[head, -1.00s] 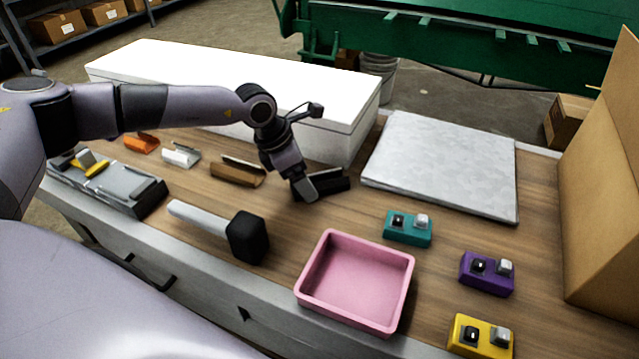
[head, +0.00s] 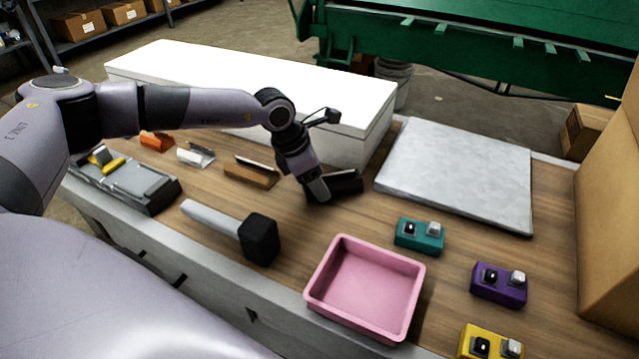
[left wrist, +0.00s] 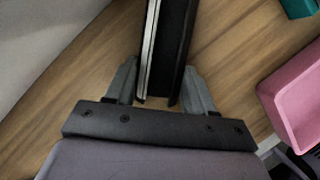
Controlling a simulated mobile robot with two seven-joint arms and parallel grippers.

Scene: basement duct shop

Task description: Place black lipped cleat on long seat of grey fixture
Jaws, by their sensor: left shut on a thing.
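The black lipped cleat (head: 346,182) is at my left gripper (head: 318,192), over the bench just in front of the white box. In the left wrist view the cleat (left wrist: 168,50) lies lengthwise between the two fingers, its pale lip edge on the left. My left gripper is shut on it. I cannot tell whether the cleat touches the bench. The grey fixture (head: 128,190) sits at the left front edge of the bench, with a yellow and grey part at its far left end. Its seats are small and hard to tell apart here. My right gripper is not in view.
Orange (head: 156,141), white (head: 195,155) and brown (head: 250,172) cleats lie between fixture and gripper. A black-headed mallet (head: 258,238) lies in front. A pink tray (head: 366,290), switch boxes, a metal sheet (head: 455,175) and a white box (head: 250,95) surround the bare wood.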

